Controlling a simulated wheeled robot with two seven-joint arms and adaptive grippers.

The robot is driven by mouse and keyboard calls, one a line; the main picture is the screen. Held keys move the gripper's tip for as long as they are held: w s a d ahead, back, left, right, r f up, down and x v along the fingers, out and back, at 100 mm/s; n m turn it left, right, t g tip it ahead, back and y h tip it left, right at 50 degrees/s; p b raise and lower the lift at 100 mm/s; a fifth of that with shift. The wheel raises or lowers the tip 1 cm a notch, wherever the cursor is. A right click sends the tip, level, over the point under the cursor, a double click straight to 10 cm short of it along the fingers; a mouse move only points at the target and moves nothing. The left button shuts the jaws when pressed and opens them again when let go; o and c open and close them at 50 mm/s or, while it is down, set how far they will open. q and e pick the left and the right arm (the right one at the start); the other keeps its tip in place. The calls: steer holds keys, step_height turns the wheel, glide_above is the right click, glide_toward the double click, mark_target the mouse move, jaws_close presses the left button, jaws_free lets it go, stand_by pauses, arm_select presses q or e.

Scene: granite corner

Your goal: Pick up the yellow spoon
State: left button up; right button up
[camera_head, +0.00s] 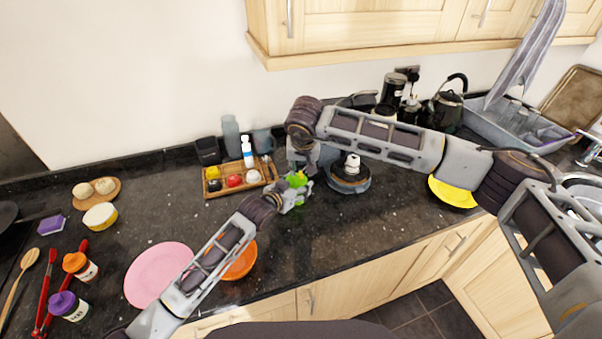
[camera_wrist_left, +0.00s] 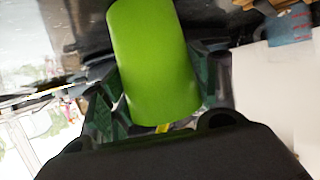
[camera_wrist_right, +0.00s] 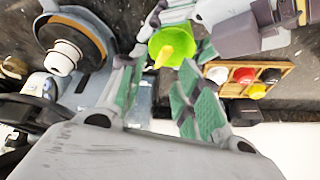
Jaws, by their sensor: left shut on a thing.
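My left gripper (camera_head: 294,197) is shut on a green cup-like thing (camera_wrist_left: 155,60), held above the counter. The green thing also shows in the head view (camera_head: 298,180) and the right wrist view (camera_wrist_right: 164,38). A yellow stick, seemingly the yellow spoon's handle (camera_wrist_right: 176,46), stands out of it toward my right gripper. A small yellow bit (camera_wrist_left: 163,128) shows below the green thing in the left wrist view. My right gripper (camera_wrist_right: 162,72) is open, its green-padded fingers apart, facing the yellow stick. Whether they touch cannot be told. The spoon's other end is hidden.
A wooden tray (camera_head: 225,188) with small jars stands behind, left of the grippers. A round dark device (camera_head: 346,188) is close on the right. A pink plate (camera_head: 155,272) and an orange bowl (camera_head: 241,264) lie in front. A yellow plate (camera_head: 452,192) is at the right.

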mark_target(301, 173)
steer(key=shift+f, duration=0.1)
steer(key=shift+x, duration=2.5)
steer(key=shift+w+a, duration=0.1)
steer(key=shift+w, duration=0.05)
jaws_close()
